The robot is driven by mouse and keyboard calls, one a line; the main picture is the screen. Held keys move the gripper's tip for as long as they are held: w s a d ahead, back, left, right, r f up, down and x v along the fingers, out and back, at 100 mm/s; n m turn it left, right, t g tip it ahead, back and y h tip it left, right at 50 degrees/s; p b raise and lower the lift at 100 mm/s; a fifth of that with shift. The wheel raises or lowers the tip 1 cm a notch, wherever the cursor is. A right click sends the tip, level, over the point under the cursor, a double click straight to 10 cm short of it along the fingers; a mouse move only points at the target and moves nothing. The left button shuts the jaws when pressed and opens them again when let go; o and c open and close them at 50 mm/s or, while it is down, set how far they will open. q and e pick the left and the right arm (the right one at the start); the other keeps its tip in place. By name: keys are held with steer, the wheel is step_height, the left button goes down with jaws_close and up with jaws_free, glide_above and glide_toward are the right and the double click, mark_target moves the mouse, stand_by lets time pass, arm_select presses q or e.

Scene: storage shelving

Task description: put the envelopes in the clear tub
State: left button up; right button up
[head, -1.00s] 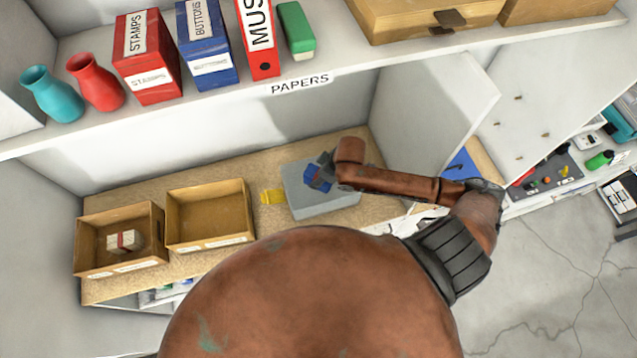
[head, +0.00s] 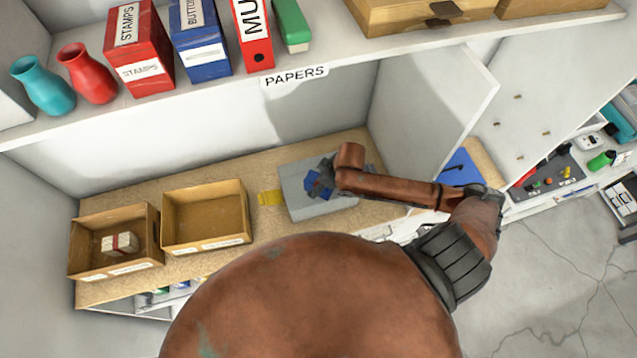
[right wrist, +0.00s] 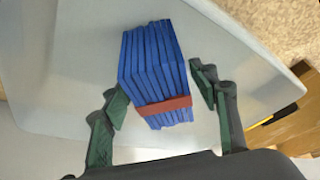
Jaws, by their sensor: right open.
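A blue bundle of thin envelope-like pieces with a red band (right wrist: 152,68) shows in the right wrist view; part of it shows in the head view (head: 317,187). It is over the pale grey, slightly see-through tub (head: 300,206), whose surface fills much of the wrist view (right wrist: 62,60). My right gripper (head: 324,178) is open above the tub, with one finger on each side of the bundle in the wrist view (right wrist: 157,86). Gaps show between fingers and bundle. I cannot tell whether the bundle rests on the tub's floor. My left gripper is not in view.
The shelf above marked PAPERS (head: 295,76) overhangs the back. A white panel (head: 430,105) stands right.

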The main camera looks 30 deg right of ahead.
steer(key=shift+s+r, duration=0.1)
steer(key=v, duration=0.2)
steer(key=shift+d+r, duration=0.1)
steer(key=shift+r, duration=0.35)
steer(key=v, duration=0.9)
steer(key=shift+s+r, duration=0.1)
steer(key=shift+s, duration=0.05)
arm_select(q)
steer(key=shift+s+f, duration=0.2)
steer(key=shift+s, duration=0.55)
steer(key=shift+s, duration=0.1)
